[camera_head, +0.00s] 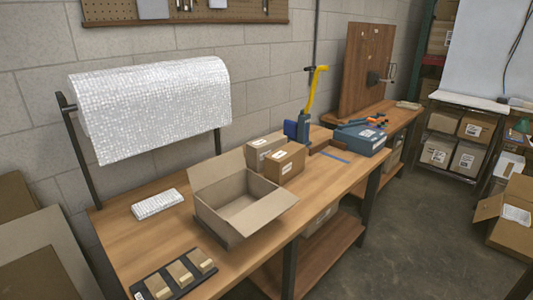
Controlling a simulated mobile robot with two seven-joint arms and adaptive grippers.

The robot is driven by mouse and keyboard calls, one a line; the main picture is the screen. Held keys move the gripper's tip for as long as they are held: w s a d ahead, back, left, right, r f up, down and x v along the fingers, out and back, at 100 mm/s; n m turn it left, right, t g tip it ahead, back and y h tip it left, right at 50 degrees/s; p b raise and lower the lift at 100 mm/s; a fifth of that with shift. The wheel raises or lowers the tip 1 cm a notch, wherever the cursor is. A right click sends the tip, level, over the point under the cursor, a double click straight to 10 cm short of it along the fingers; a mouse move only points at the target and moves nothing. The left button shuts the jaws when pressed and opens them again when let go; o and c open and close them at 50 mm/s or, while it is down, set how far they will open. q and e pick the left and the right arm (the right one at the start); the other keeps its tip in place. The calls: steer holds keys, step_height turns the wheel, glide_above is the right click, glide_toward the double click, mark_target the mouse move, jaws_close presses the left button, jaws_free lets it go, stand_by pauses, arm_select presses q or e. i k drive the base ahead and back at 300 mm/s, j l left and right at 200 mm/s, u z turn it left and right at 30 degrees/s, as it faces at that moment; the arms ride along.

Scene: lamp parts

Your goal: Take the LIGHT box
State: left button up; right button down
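Two closed cardboard boxes with white labels stand side by side on the wooden workbench (128,250). The rear box (257,149) is partly hidden by the front box (287,162). Their labels are too small to read, so I cannot tell which one is the LIGHT box. An open, empty carton (215,219) with its flaps spread stands in front of them. Three small tan blocks or boxes (180,273) lie on a black tray (163,294) at the near edge. Neither of my grippers shows in this view.
A bubble-wrapped packet (157,204) lies left of the open carton, below a large bubble-wrap roll (150,95). A blue and yellow tool (305,115) and a blue toolbox (360,138) stand farther back. Shelved boxes (468,158) and open floor (420,225) are at right.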

mark_target(255, 149)
steer(key=i+l+u, duration=0.1)
steer(key=i+l, duration=0.35)
steer(key=i+l+u, duration=0.1)
steer(key=i+l, duration=0.3)
steer(key=l, duration=0.2)
steer(key=i+l, duration=0.2)
steer(key=l, duration=0.15)
steer(key=i+l+u, duration=0.1)
steer(key=l, duration=0.25)
steer(key=i+l, duration=0.25)
steer(key=l+u, duration=0.05)
steer(key=l, duration=0.05)
